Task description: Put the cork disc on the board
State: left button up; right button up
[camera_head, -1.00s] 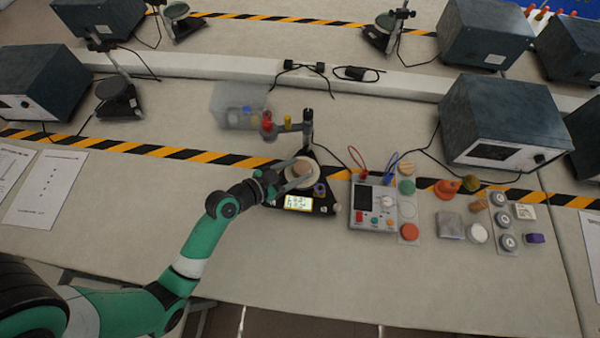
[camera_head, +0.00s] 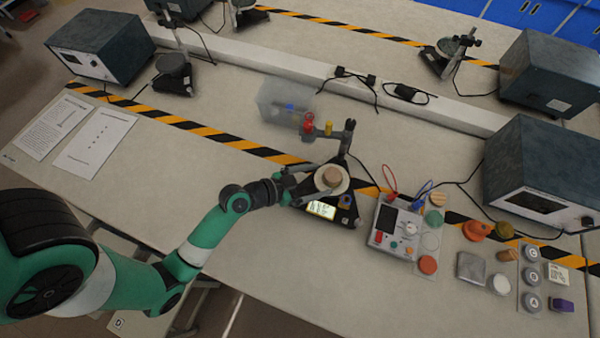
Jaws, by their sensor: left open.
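A tan disc that looks like the cork disc (camera_head: 332,174) lies on a pale round plate (camera_head: 329,188) of a black instrument. My left gripper (camera_head: 318,181) is open at this plate, its fingers reaching from the left to either side of it. I cannot tell whether they touch anything. The board (camera_head: 428,250) looks like the pale strip to the right of the meter. It bears a tan disc (camera_head: 438,199), a green disc (camera_head: 433,217) and an orange disc (camera_head: 428,264), with a bare round place (camera_head: 430,241) between green and orange. My right gripper is not in view.
The instrument has a lit display (camera_head: 321,210) and a post with a clamp (camera_head: 348,138) behind the plate. A meter (camera_head: 393,228) with red and blue leads stands between instrument and board. A clear box (camera_head: 284,102) stands behind. The front table area is clear.

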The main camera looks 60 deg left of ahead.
pick_arm(q)
jog(key=v, duration=0.8)
jog(key=shift+d, duration=0.2)
jog(key=w+r+m+t, duration=0.15)
jog(key=w+r, duration=0.35)
jog(key=r, duration=0.5)
jog(key=w+d+r+t, duration=0.1)
jog(key=w+r+t, duration=0.3)
jog(key=r, duration=0.5)
jog(key=w+r+m+t, duration=0.1)
jog(key=w+r, duration=0.5)
jog(key=r, duration=0.4)
jog(key=s+d+r+n+t, duration=0.1)
jog(key=s+d+r+t, duration=0.2)
jog(key=r, duration=1.1)
jog(key=s+d+r+n+t+h, duration=0.1)
jog(key=s+d+r+n+t, duration=0.1)
jog(key=r, duration=1.2)
jog(key=s+d+t, duration=0.1)
jog(key=d+t, duration=0.1)
jog(key=d, duration=0.1)
jog(key=shift+d, duration=0.25)
jog(key=shift+o, duration=0.3)
jog(key=shift+s+r+t, duration=0.2)
jog(key=shift+s+t, duration=0.05)
jog(key=shift+s, duration=0.1)
jog(key=shift+o, duration=0.2)
